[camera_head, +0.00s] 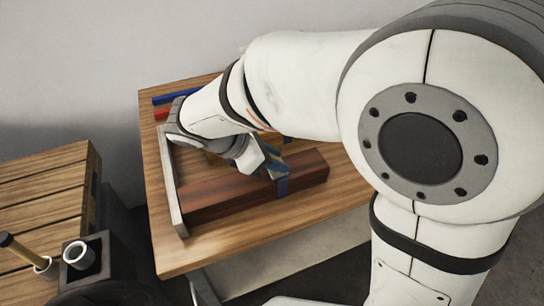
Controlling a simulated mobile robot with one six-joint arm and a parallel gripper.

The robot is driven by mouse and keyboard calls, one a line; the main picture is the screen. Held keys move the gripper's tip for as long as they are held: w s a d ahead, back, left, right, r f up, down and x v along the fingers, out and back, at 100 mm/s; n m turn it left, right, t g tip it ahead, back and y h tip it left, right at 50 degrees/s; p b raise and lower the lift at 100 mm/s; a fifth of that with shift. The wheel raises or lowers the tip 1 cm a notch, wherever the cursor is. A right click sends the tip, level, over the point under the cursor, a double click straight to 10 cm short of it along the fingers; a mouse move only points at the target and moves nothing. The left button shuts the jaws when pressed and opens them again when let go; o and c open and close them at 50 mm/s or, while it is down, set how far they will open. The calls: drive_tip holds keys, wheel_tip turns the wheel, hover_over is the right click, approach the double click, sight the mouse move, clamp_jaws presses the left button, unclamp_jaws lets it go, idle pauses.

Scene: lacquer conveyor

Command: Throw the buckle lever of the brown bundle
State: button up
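The brown bundle (230,192) is a long block of dark reddish-brown wood lying on the wooden table. A blue strap (282,186) runs around it near its right end. My gripper (272,165) reaches in from behind and is at the strap, just over the bundle's top rear edge. I cannot tell if it touches the strap. The buckle lever cannot be made out; my gripper and wrist cover that area. The fingers are small and partly hidden, so their opening does not show.
A grey upright rail (173,190) stands along the table's left side, at the bundle's left end. Blue (172,97) and red (162,114) pieces lie at the back left. A slatted wooden surface (45,195) stands at left. The table front (215,245) is clear.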

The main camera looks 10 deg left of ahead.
drive_tip(key=c, duration=0.5)
drive_tip(key=shift+s+a+f+t+h+p, duration=0.15)
drive_tip(key=shift+t+h+p, duration=0.25)
drive_tip(key=shift+h+p, duration=0.3)
drive_tip(key=shift+s+a+f+t+h+p, duration=0.1)
drive_tip(key=shift+a+f+t+h+p, duration=0.1)
drive_tip(key=shift+t+h+p, duration=0.3)
drive_tip(key=shift+a+f+t+h+p, duration=0.1)
drive_tip(key=shift+f+t+h+p, duration=0.15)
drive_tip(key=shift+h, duration=0.35)
drive_tip(key=o, duration=1)
drive_tip(key=shift+r, duration=0.1)
drive_tip(key=shift+c, duration=0.2)
drive_tip(key=v, duration=0.7)
drive_tip(key=shift+s+a+r+p, duration=0.1)
drive_tip(key=shift+s+a+p, duration=0.1)
drive_tip(key=shift+a+p, duration=0.15)
drive_tip(key=shift+d, duration=0.1)
